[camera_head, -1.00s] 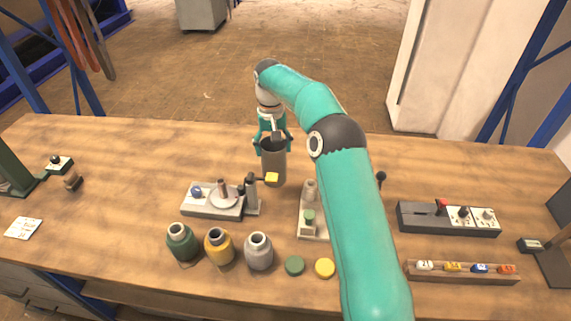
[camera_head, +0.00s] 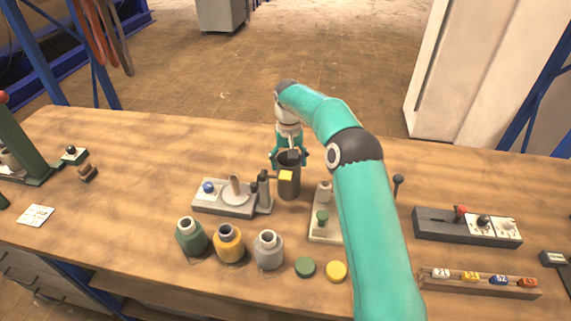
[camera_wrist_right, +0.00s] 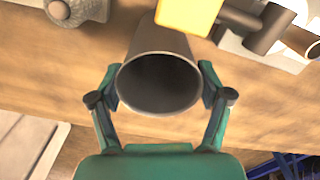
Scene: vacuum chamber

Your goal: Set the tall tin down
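The tall tin (camera_head: 290,190) is a dark grey, open-topped cylinder, upright behind the small machine with the yellow block. It also shows in the right wrist view (camera_wrist_right: 158,85), where I look into its dark, empty-looking mouth. My right gripper (camera_head: 289,160) comes at it from the far side, near its rim. In the right wrist view the fingers (camera_wrist_right: 160,95) lie against both sides of the tin and are shut on it. The yellow block hides part of its near side. I cannot tell whether its base touches the bench. My left gripper is not in view.
The yellow block (camera_head: 286,176) sits close in front of the tin, beside the grey machine (camera_head: 225,208). Green, yellow and grey jars (camera_head: 268,250) stand nearer. A pale stand (camera_head: 325,235) is to the right. The wooden bench (camera_head: 190,150) is clear at the back left.

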